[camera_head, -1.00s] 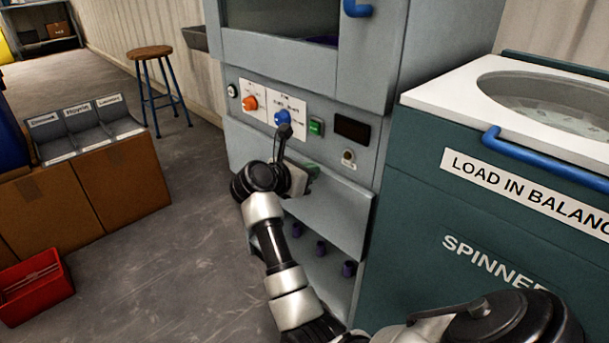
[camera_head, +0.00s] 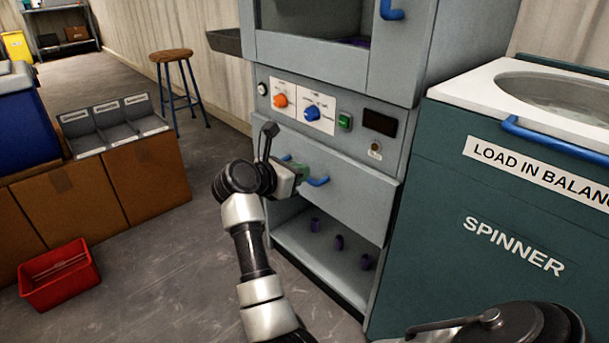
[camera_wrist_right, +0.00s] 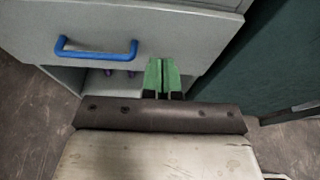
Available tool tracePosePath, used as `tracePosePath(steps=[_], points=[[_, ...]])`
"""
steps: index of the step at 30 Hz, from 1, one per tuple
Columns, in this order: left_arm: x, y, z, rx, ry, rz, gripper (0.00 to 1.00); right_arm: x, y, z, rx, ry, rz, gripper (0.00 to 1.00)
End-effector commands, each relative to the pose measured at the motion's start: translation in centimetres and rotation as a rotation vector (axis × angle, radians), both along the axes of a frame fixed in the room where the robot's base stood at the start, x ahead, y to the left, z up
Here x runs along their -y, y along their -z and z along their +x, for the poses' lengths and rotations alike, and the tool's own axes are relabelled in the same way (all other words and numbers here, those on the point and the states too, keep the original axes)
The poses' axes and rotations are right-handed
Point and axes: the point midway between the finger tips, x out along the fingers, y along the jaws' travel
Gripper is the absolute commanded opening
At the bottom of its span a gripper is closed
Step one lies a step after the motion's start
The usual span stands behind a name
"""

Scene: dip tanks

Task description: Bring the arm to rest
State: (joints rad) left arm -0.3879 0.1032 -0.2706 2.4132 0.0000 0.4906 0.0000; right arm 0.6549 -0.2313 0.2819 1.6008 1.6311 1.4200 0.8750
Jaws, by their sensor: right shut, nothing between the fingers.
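My right gripper (camera_head: 301,172) is in front of the grey cabinet's drawer front (camera_head: 345,190), near its blue handle (camera_head: 318,182). In the right wrist view its green fingers (camera_wrist_right: 161,75) are together with nothing between them. The blue handle (camera_wrist_right: 96,49) lies to the left of the fingers there, apart from them. The orange knob (camera_head: 280,100), blue knob (camera_head: 312,114) and green button (camera_head: 344,121) are on the panel above. My left gripper does not show.
The teal spinner (camera_head: 490,200) stands close on the right. Cartons (camera_head: 90,195) bearing a grey tray (camera_head: 112,120) and a red bin (camera_head: 60,278) are on the left. A stool (camera_head: 171,56) stands behind. The floor between the cartons and the cabinet is clear.

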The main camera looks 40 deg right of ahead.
Motion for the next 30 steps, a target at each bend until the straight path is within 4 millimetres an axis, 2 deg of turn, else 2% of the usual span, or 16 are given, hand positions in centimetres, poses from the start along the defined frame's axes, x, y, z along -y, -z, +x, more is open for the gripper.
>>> tracePosePath(steps=[11, 14, 17, 20, 23, 24, 27, 30], points=[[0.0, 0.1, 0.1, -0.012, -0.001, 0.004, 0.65, 0.0, -0.3, -0.4, -0.015, 0.001, -0.031, 0.00], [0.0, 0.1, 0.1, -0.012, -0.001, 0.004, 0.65, 0.5, -1.3, -2.1, -0.091, 0.006, -0.186, 0.00], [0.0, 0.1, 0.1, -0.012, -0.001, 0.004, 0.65, 0.2, -3.4, -5.2, -0.260, 0.011, -0.485, 0.00], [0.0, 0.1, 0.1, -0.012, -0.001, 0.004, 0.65, -2.8, -6.2, -8.6, -0.502, 0.030, -0.864, 0.00], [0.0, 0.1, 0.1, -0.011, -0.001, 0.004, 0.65, -7.6, -8.0, -11.5, -0.746, 0.076, -1.214, 0.00], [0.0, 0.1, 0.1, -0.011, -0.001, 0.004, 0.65, -9.4, -8.4, -12.4, -0.829, 0.101, -1.328, 0.00], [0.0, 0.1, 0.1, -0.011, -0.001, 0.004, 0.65, -13.3, -8.6, -14.3, -0.995, 0.162, -1.546, 0.00], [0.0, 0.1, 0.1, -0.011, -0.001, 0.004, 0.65, -16.3, -8.4, -15.8, -1.121, 0.224, -1.708, 0.00]])
